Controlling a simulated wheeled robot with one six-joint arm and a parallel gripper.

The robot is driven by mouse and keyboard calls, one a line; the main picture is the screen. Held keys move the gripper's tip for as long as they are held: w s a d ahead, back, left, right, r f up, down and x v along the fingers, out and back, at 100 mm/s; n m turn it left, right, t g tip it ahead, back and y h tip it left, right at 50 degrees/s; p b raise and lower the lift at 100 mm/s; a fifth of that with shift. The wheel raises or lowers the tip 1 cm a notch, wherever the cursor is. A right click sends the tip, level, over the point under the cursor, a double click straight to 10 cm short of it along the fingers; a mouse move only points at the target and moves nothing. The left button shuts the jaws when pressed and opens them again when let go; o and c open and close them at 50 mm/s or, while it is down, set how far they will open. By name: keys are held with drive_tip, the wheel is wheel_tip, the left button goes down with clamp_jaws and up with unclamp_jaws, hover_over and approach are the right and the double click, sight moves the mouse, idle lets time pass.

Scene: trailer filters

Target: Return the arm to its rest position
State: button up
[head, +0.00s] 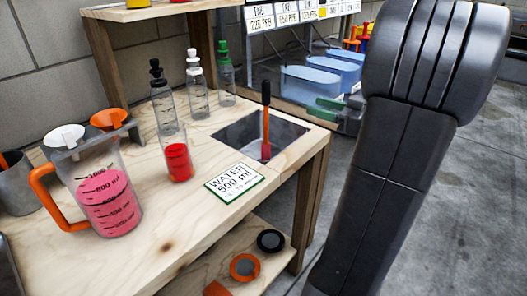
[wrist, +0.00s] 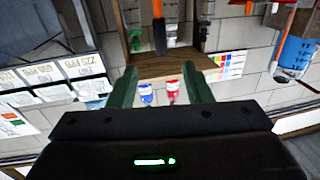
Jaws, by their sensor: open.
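My arm stands folded up at the right of the head view, beside the wooden bench (head: 165,247). Its dark links fill much of that side, and the gripper itself is out of that view. In the wrist view my gripper (wrist: 160,73) shows two green fingers spread wide with nothing held between them. That view looks upside down. Beyond the fingers are a wooden shelf (wrist: 168,68), a blue-labelled container (wrist: 146,92) and a red-labelled container (wrist: 173,90), apart from the fingers as far as I can tell.
Blue tanks (head: 318,85) stand behind. Grey floor (head: 470,220) lies open at right.

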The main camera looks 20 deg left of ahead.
drive_tip(key=w+a+r, duration=0.2)
drive_tip(key=a, duration=1.1)
drive_tip(key=shift+w+a, duration=0.2)
drive_tip(key=shift+a, duration=0.1)
